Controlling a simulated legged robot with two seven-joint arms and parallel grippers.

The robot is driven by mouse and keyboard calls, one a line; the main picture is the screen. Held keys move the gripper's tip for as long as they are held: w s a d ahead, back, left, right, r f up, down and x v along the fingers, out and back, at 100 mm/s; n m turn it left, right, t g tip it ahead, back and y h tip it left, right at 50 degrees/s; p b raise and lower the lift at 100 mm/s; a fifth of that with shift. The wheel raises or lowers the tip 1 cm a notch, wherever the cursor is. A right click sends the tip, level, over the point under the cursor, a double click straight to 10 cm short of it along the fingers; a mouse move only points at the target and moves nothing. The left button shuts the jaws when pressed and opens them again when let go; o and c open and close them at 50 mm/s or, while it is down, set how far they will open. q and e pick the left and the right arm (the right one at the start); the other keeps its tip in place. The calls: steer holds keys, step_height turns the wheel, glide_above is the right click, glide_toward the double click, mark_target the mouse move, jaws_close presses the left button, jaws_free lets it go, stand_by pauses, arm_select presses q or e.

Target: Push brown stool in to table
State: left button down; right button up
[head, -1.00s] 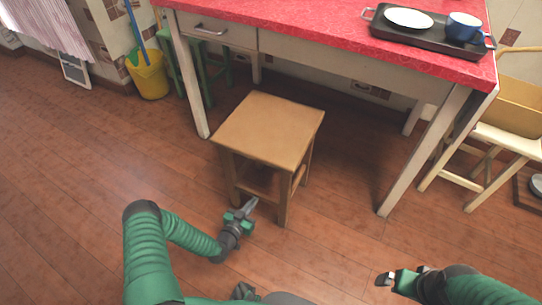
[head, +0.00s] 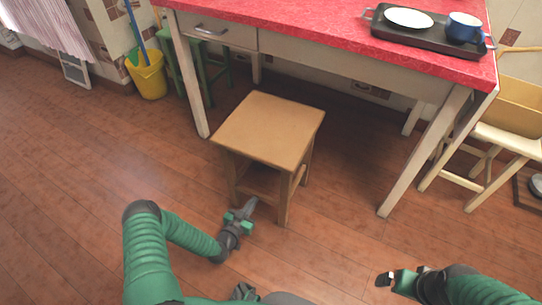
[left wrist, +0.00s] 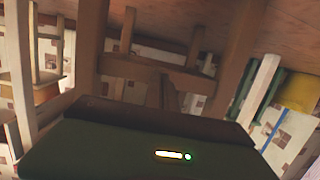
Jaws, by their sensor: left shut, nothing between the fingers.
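The brown stool (head: 268,130) stands upright on the wooden floor at the front of the red-topped table (head: 330,38), its far part between the table legs. In the left wrist view its legs and rails (left wrist: 160,72) show close ahead, the picture upside down. My left gripper (head: 252,206) is shut and empty, low near the stool's near legs; whether it touches them I cannot tell. My right gripper (head: 384,280) is at the lower right, away from the stool, its fingers too small to read.
A black tray (head: 388,36) with a white plate (head: 408,18) and a blue mug (head: 464,28) sits on the table. A yellow bucket (head: 150,78) and a green stool (head: 188,70) stand at the left, a cream chair (head: 505,138) at the right. Floor under the table looks clear.

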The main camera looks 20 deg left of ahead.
arm_select(q)
steer(key=shift+w+b, duration=4.15)
steer(key=shift+w, duration=6.8)
steer(key=s+p, duration=0.9)
steer(key=s, duration=0.3)
steer(key=shift+d, duration=0.1)
